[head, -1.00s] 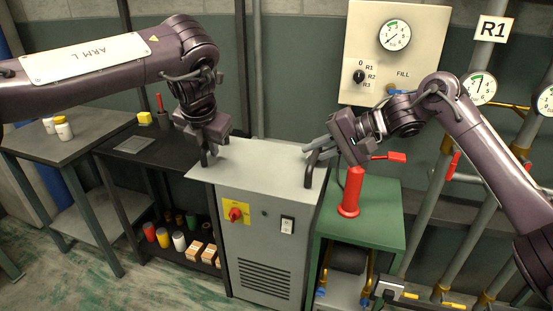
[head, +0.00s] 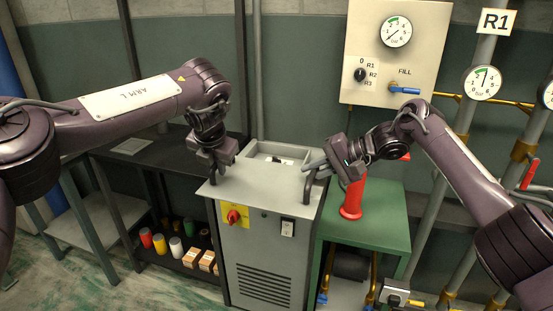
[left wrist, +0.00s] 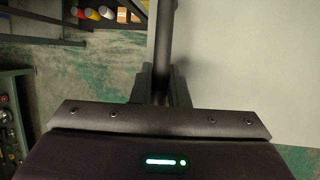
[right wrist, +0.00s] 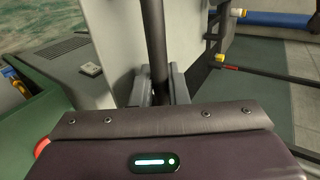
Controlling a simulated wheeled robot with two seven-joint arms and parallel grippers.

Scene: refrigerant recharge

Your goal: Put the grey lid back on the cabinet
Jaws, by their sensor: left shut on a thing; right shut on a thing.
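The grey lid (head: 262,185) is a flat plate with a dark upright handle at each side. It lies over the front part of the grey cabinet (head: 262,262). Behind it the cabinet's open top (head: 282,153) shows a pale rim and interior. I cannot tell whether the lid touches the cabinet or hangs just above it. My left gripper (head: 213,168) is shut on the left handle, which also shows in the left wrist view (left wrist: 160,50). My right gripper (head: 312,176) is shut on the right handle, which also shows in the right wrist view (right wrist: 155,45).
A green table (head: 385,218) with a red cylinder (head: 351,198) stands close right of the cabinet. A dark shelf unit (head: 150,255) with jars and boxes stands left. A gauge panel (head: 420,60) hangs behind, with pipes and valves at right.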

